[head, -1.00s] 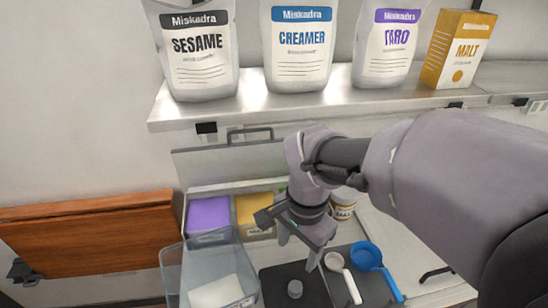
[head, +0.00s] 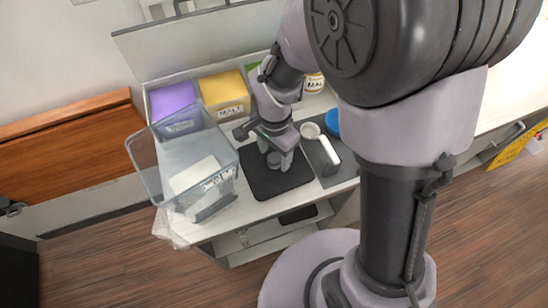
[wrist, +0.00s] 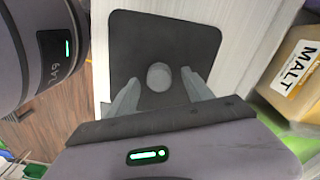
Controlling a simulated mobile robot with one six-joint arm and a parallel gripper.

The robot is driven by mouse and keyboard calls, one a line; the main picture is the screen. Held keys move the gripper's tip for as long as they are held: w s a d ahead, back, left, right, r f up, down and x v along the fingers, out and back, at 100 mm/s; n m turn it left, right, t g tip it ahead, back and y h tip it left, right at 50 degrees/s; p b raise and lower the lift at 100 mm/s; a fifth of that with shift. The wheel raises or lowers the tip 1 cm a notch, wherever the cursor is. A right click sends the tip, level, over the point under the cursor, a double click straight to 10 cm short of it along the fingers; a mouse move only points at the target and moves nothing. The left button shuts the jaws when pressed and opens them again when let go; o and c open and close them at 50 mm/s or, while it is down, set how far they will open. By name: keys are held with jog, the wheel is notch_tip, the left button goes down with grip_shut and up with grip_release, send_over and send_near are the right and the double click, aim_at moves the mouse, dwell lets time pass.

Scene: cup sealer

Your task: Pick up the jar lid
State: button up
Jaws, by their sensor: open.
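The jar lid (wrist: 159,76) is a small round grey disc on the black mat (wrist: 195,37). In the head view the lid (head: 274,160) shows partly, just below and between my fingers. My gripper (wrist: 162,88) is open in the wrist view, with one finger on each side of the lid and a little short of it. In the head view my gripper (head: 280,160) points down over the mat (head: 262,188). I cannot tell whether a finger touches the lid.
A clear bin (head: 150,158) with a white card stands left of the mat. A white scoop (head: 326,150) and a blue scoop (head: 333,123) lie to the right. Purple (head: 172,98) and yellow (head: 222,87) containers stand behind. The lower part of the mat is clear.

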grip_shut()
dwell(0.4)
